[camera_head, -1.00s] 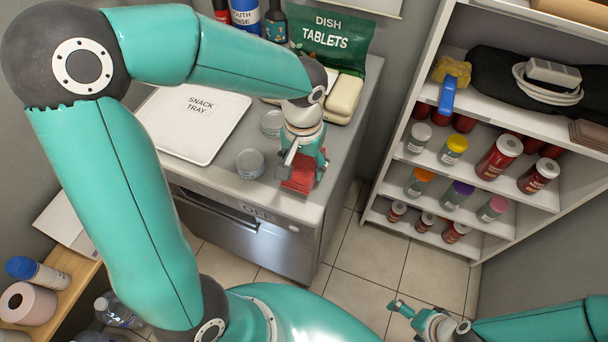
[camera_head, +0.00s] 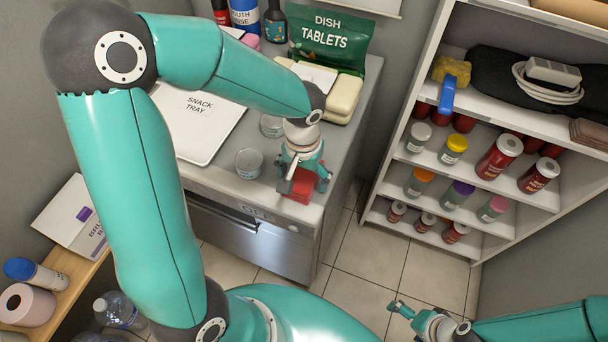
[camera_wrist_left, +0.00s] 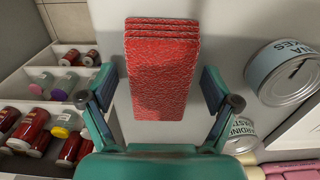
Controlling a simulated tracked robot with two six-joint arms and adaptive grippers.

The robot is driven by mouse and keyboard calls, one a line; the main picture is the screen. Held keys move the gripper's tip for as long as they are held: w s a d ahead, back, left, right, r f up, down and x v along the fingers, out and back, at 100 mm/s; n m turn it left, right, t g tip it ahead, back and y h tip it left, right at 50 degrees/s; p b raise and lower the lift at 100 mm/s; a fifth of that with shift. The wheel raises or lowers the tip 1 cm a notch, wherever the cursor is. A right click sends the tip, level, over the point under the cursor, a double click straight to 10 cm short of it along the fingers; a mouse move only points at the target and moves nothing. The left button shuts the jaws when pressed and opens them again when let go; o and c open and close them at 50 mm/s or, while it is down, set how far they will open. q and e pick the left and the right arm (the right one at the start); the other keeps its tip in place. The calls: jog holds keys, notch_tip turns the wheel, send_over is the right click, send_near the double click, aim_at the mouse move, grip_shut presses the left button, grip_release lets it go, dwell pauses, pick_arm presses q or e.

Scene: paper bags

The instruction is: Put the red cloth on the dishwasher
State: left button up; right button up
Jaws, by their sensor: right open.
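The red cloth (camera_head: 298,188) is folded in layers and lies on the front right part of the dishwasher's grey top (camera_head: 228,180). In the left wrist view the cloth (camera_wrist_left: 162,75) fills the middle, with its layered edges at the top. My left gripper (camera_head: 305,186) is over the cloth and hides part of it in the head view. In the left wrist view its open fingers (camera_wrist_left: 160,100) stand on either side of the cloth, with a gap at each side. My right gripper (camera_head: 402,322) is open and empty over the floor at the lower right.
Two cans (camera_head: 249,163) stand left of the left gripper, beside a white snack tray (camera_head: 200,125). Soap-like bars (camera_head: 345,97) and a green dish tablets bag (camera_head: 328,45) are behind. A shelf (camera_head: 470,185) with jars stands at the right, across a floor gap.

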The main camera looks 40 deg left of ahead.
aim_at(303, 176)
pick_arm(q)
jog(key=shift+r, duration=0.1)
notch_tip(303, 176, up, 12)
jog(key=shift+p, duration=0.4)
dwell(0.3)
dwell(0.4)
